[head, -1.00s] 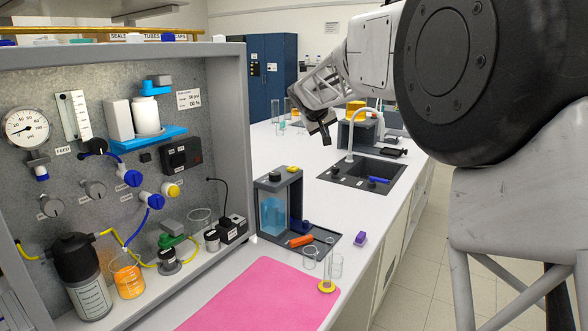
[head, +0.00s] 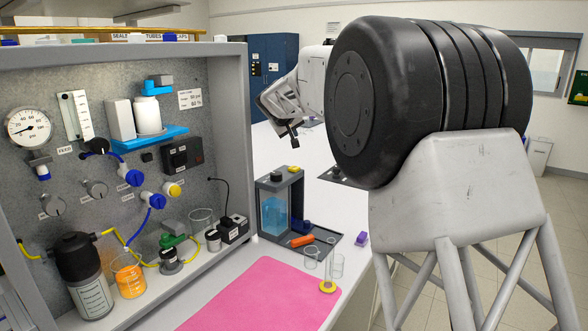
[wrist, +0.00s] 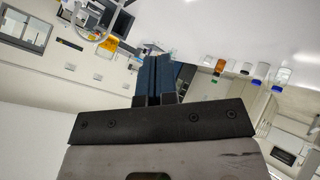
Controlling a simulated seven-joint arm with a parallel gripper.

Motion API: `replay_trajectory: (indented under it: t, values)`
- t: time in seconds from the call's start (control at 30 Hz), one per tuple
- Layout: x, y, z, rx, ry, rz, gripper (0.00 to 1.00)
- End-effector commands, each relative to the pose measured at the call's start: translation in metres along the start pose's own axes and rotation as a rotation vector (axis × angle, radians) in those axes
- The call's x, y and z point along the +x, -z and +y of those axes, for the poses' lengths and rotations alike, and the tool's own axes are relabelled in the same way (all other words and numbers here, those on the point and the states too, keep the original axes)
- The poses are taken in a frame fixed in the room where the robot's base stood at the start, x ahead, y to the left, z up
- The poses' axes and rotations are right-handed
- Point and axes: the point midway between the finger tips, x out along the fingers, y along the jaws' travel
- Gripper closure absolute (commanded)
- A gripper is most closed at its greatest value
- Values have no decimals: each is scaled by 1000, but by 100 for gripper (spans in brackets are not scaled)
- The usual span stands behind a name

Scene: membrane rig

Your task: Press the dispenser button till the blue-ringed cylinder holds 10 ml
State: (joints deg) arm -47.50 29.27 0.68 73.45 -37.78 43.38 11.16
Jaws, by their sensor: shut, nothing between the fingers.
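The dispenser (head: 281,176) stands on the bench with a tank of blue liquid (head: 275,215) and a small yellow button-like part (head: 294,169) on top. A blue ring or base (head: 300,227) shows under its right side; the cylinder above it is hard to make out, and its level cannot be read. A clear cylinder with a yellow base (head: 328,286) stands in front, at the pink mat's corner. My gripper (head: 294,142) is in the air above and behind the dispenser, apart from it. In the wrist view its fingers (wrist: 155,92) are together with nothing between them.
The rig panel (head: 120,130) with gauge, valves and bottles fills the left. The pink mat (head: 255,300) is bare.

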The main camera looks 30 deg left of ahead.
Motion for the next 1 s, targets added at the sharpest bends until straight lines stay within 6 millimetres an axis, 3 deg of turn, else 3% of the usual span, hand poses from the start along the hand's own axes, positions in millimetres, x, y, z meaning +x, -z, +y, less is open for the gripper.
replay_trajectory:
  t: [0.37, 1.0]
  values:
    - [9, -7, -6, -1, 0, -1, 100]
    - [52, -38, -37, 0, 0, -1, 100]
